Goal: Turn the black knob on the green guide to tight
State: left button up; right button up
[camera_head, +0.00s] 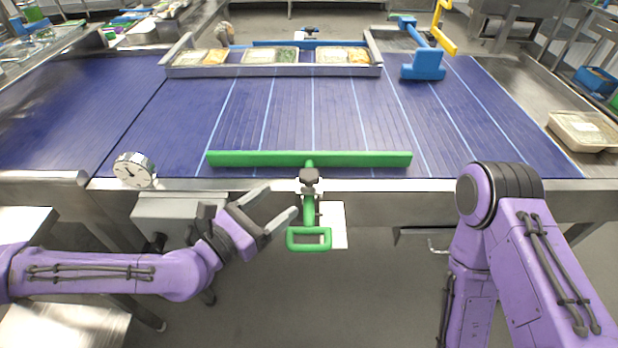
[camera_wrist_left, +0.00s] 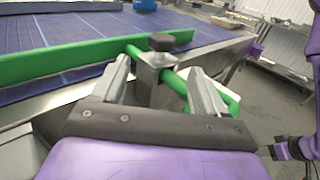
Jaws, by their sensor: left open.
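The green guide (camera_head: 270,159) is a long bar along the near edge of the blue conveyor, with a green rod and looped handle (camera_head: 309,246) reaching toward me. The black knob (camera_head: 309,175) sits on top of a metal clamp block around the rod. My left gripper (camera_head: 282,206) is open and empty, to the left of the clamp and slightly nearer than the knob. In the left wrist view the black knob (camera_wrist_left: 161,42) stands beyond and between the two open fingertips (camera_wrist_left: 160,72), apart from them.
Trays of food (camera_head: 275,71) sit in a metal channel at the far side. The belt's middle is clear.

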aim_at(301, 183)
pick_arm(q)
jog(key=p+x, duration=0.3)
jog(key=x, duration=0.7)
jog(key=shift+w+d, duration=0.15)
jog(key=shift+d, duration=0.1)
jog(key=c, duration=1)
jog(key=shift+o, duration=0.2)
